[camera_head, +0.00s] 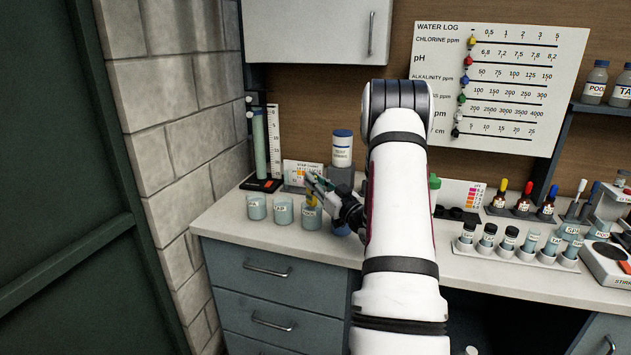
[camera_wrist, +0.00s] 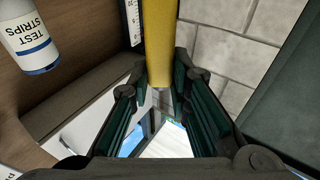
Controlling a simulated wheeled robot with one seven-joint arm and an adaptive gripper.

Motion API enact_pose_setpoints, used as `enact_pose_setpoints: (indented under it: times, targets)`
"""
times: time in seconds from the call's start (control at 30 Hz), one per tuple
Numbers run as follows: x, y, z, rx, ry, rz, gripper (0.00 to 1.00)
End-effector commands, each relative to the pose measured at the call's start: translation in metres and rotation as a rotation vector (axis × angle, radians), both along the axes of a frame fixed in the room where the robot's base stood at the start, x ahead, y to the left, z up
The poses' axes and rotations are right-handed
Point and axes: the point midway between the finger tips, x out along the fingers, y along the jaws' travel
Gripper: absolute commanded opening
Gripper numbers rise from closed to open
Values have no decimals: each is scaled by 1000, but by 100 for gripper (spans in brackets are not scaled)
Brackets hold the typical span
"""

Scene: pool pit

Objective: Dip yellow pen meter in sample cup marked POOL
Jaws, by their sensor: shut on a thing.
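My gripper (camera_head: 316,187) is shut on the yellow pen meter (camera_wrist: 158,42), which stands between the fingertips in the wrist view. In the head view only a small yellow part of the pen (camera_head: 312,199) shows, just above the rightmost of three sample cups (camera_head: 311,218). I cannot tell whether its tip is inside that cup. The middle cup (camera_head: 283,212) seems to read TAP, and another cup (camera_head: 256,208) stands at the left. The labels are too small to read surely, so I cannot tell which is POOL. My arm hides the counter right of the cups.
A test strips bottle (camera_head: 342,150) stands behind my gripper. A tall green tube (camera_head: 259,143) stands at the back left. Dropper bottles (camera_head: 523,198), a vial rack (camera_head: 515,256) and a stirrer (camera_head: 610,265) fill the right. Bare counter lies before the cups.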

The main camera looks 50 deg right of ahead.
Motion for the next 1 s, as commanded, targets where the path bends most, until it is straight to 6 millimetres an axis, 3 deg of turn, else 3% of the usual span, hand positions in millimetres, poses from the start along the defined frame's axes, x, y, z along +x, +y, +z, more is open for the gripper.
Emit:
enact_pose_setpoints:
  times: [0.27, 0.7, 1.0]
  targets:
    - [0, 0, -2, 0, 0, 0, 0]
    - [0, 0, -23, 0, -1, 0, 0]
    - [0, 0, -22, 0, -1, 0, 0]
